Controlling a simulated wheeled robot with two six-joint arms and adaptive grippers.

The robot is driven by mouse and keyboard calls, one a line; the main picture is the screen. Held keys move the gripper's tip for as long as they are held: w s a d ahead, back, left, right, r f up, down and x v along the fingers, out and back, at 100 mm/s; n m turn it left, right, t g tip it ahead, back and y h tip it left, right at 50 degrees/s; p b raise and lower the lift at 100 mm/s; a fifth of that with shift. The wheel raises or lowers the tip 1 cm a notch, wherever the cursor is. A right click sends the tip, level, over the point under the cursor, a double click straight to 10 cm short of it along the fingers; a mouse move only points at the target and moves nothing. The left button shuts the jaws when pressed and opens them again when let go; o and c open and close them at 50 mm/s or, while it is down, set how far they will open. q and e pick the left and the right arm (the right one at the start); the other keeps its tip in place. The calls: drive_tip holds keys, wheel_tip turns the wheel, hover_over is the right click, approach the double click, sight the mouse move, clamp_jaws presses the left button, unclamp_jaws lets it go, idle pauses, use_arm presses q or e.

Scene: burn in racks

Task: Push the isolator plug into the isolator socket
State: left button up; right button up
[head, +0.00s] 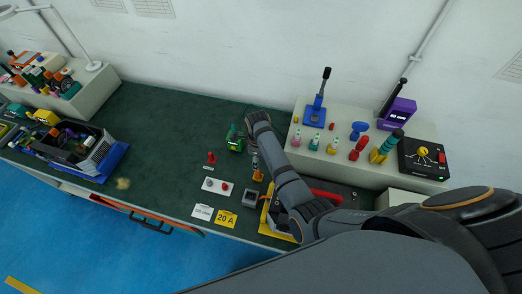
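My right arm comes in from the right and bends down over the green bench. My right gripper (256,166) points down near the bench's middle; it is small and partly dark, so its finger opening is unclear. An orange piece (258,177) is right at its fingertips; I cannot tell whether it is held. A small grey box (250,198) is just below it in the picture. A red upright piece (211,157) stands to the left, above a white plate (217,186) with red knobs. I cannot tell for sure which of these are the isolator plug and socket. My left gripper is out of view.
A green device (235,139) stands beside the gripper. White and yellow "20 A" cards (226,219) lie near the front edge. A raised grey shelf (345,147) with levers and colored pieces is at right. A dark bin (75,147) is at left. The bench between is mostly clear.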

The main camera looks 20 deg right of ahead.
sight(258, 173)
drive_tip(key=shift+s+a+f, duration=0.45)
drive_tip(key=shift+s+a, duration=0.05)
drive_tip(key=shift+s, duration=0.25)
wheel_tip(258, 173, down, 5)
drive_tip(key=shift+d+r+b, duration=0.1)
drive_tip(key=shift+r+b, duration=0.1)
drive_tip(key=shift+b, duration=1)
drive_tip(key=shift+w+d+f+b, duration=0.1)
drive_tip(key=shift+w+f+b, duration=0.05)
drive_tip(key=shift+f+b, duration=0.35)
drive_tip(key=shift+w+d+f+b, duration=0.1)
drive_tip(key=shift+w+f+b, duration=0.05)
drive_tip(key=shift+f+b, duration=0.35)
wheel_tip(258, 173, down, 2)
drive_tip(key=b, duration=0.2)
drive_tip(key=shift+a+f+b, duration=0.1)
drive_tip(key=shift+f+b, duration=0.1)
drive_tip(key=shift+b, duration=0.1)
drive_tip(key=c, duration=0.9)
clamp_jaws()
drive_tip(key=shift+o, duration=1.1)
unclamp_jaws()
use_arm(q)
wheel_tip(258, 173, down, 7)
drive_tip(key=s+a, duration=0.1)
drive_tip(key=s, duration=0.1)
use_arm(e)
clamp_jaws()
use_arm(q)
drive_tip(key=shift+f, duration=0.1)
